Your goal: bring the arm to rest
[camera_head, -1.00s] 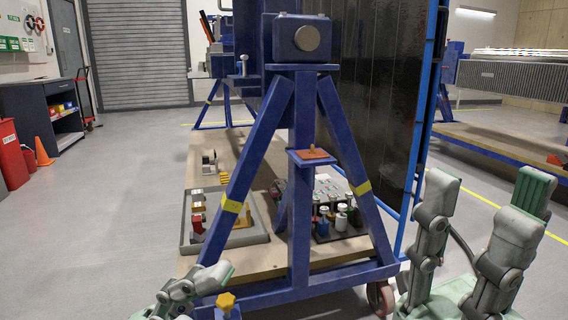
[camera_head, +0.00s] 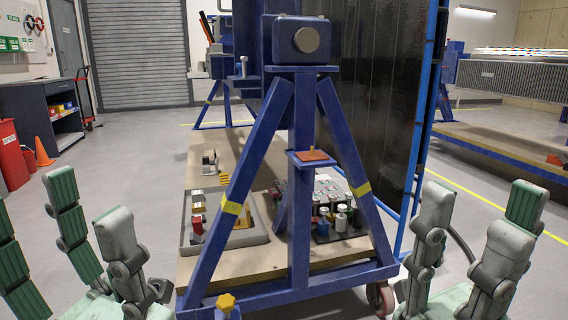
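My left gripper (camera_head: 84,222) is at the lower left of the head view. Its jointed grey fingers with green ribbed pads are spread apart, with nothing between them. My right gripper (camera_head: 474,228) is at the lower right, its fingers also spread and empty. Both grippers are raised in front of the blue rotary jig stand (camera_head: 300,215), one on each side of it, and appear clear of it. The palms are partly cut off by the bottom edge.
A grey tray (camera_head: 258,236) with parts and a black bottle rack (camera_head: 345,234) rest on the wooden base (camera_head: 188,262) behind the stand's legs. A dark panel (camera_head: 372,120) stands behind. Open floor (camera_head: 140,170) lies to the left; an orange cone (camera_head: 27,160) stands farther off.

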